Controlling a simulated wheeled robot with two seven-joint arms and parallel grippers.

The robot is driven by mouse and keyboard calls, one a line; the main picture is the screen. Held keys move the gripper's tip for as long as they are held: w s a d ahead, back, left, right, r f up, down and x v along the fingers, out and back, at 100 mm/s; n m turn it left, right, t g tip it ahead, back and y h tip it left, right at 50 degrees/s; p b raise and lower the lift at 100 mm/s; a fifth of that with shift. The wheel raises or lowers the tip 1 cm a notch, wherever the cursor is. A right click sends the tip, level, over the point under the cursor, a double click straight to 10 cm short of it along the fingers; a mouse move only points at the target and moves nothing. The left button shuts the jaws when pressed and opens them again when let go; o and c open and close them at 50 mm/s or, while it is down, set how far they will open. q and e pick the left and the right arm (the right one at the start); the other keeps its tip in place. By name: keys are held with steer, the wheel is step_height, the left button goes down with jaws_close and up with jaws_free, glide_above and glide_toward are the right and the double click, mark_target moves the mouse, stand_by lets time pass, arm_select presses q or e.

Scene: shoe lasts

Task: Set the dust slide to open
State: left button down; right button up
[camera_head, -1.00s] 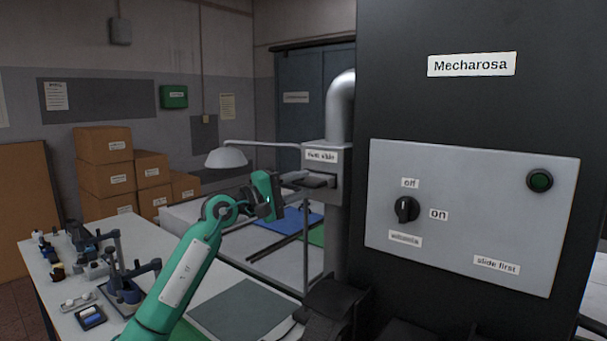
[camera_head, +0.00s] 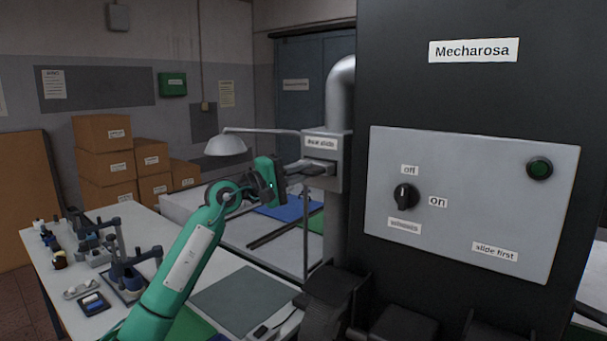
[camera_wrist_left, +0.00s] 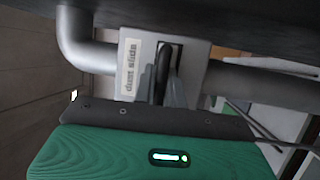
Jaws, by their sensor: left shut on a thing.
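The dust slide is a grey box (camera_head: 342,160) on the vertical duct, labelled "dust slide". It also shows in the left wrist view (camera_wrist_left: 190,62), with a dark slot and a dark handle (camera_wrist_left: 164,60) in it. My left gripper (camera_head: 304,168) reaches in from the left at the front of the box. It is shut on the dark handle, with the fingers partly covering it in both views. How far the slide is drawn out cannot be told clearly. My right gripper is not in view.
A lamp (camera_head: 226,145) is behind my left arm. The workbench (camera_head: 240,270) holds several tools at left.

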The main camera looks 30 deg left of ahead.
arm_select(q)
steer(key=s+b, duration=0.1)
steer(key=s, duration=0.1)
steer(key=s+b, duration=0.1)
steer(key=b, duration=0.1)
steer(key=s+b, duration=0.2)
steer(key=shift+s+a+f, duration=0.25)
steer(key=shift+s, duration=0.1)
steer(key=shift+s+d+r+b, duration=0.1)
steer(key=shift+s+b, duration=0.25)
steer(key=c, duration=1.6)
jaws_free()
steer(key=shift+s, duration=0.1)
steer(key=shift+o, duration=0.7)
steer(key=shift+s+r, duration=0.1)
steer(key=shift+s, duration=0.1)
steer(key=b+v, duration=0.8)
steer(key=v, duration=0.6)
steer(key=shift+b, duration=0.35)
